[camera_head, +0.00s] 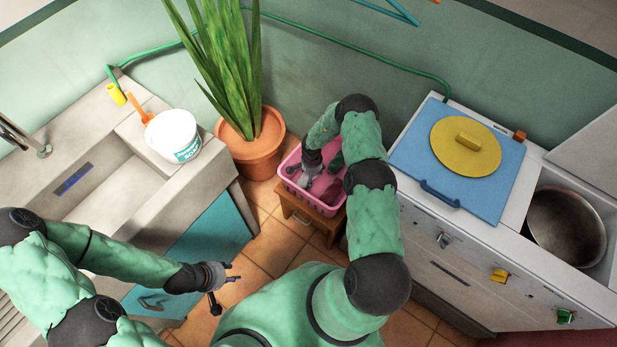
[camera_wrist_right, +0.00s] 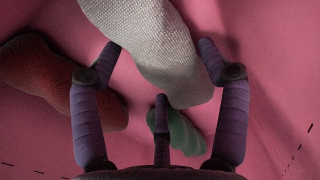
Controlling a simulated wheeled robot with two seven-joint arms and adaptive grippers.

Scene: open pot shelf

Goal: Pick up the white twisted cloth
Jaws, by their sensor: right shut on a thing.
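The white twisted cloth (camera_wrist_right: 165,55) shows in the right wrist view as a pale, knitted-looking roll running up from the middle. My right gripper (camera_wrist_right: 160,62) has its fingers around the cloth's lower part and is shut on it. In the head view, my right gripper (camera_head: 309,178) is down inside the pink basket (camera_head: 291,189), and the white cloth is hard to make out there behind it. My left gripper (camera_head: 226,289) is open and empty, low in front of the sink cabinet.
A dark red cloth (camera_wrist_right: 45,85) and a green cloth (camera_wrist_right: 178,134) lie beside the white one. The basket stands on a small wooden stool (camera_head: 325,225), between a potted plant (camera_head: 258,155) and the stove (camera_head: 430,255). A white tub (camera_head: 172,135) stands by the sink.

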